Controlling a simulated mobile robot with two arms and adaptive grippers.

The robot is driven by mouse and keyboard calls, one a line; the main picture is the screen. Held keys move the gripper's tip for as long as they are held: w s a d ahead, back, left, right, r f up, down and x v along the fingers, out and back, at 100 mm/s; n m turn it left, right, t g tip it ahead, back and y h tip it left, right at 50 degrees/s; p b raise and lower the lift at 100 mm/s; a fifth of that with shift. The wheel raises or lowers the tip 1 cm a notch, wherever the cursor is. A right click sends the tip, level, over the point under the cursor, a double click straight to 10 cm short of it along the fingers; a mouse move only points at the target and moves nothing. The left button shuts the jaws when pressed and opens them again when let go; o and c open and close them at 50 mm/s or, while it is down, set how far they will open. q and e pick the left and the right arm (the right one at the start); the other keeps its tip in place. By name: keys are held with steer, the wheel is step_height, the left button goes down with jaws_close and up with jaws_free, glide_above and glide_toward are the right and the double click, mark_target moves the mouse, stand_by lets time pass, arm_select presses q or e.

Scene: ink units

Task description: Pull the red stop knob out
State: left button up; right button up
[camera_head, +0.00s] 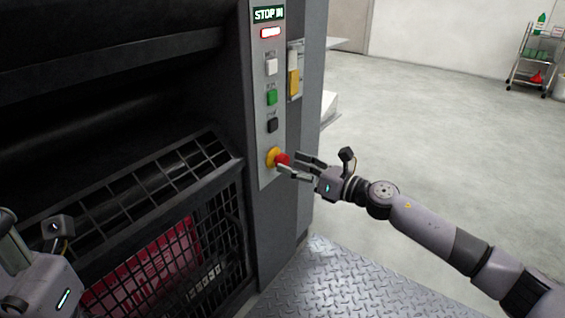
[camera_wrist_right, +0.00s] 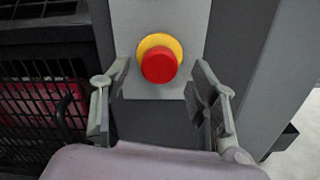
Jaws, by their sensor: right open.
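The red stop knob (camera_head: 283,160) sits on a yellow collar (camera_head: 272,157) at the bottom of the grey control panel (camera_head: 268,180). The panel's display (camera_head: 268,14) reads "STOP IN". My right gripper (camera_head: 291,165) is open, with its fingertips close to the knob. In the right wrist view the red knob (camera_wrist_right: 159,66) shows face-on, between the two spread fingers and a little above the middle. I see a gap on both sides, so neither finger looks to touch it.
White, green (camera_head: 271,97) and black buttons stand above the knob. A dark machine with a mesh guard (camera_head: 215,235) fills the left. A yellow-handled device (camera_head: 293,82) hangs on the panel's right side. Open floor lies right; a trolley (camera_head: 537,55) stands far back.

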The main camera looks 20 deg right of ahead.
mark_target(286, 162)
steer(key=shift+x, duration=1.9)
jaws_close()
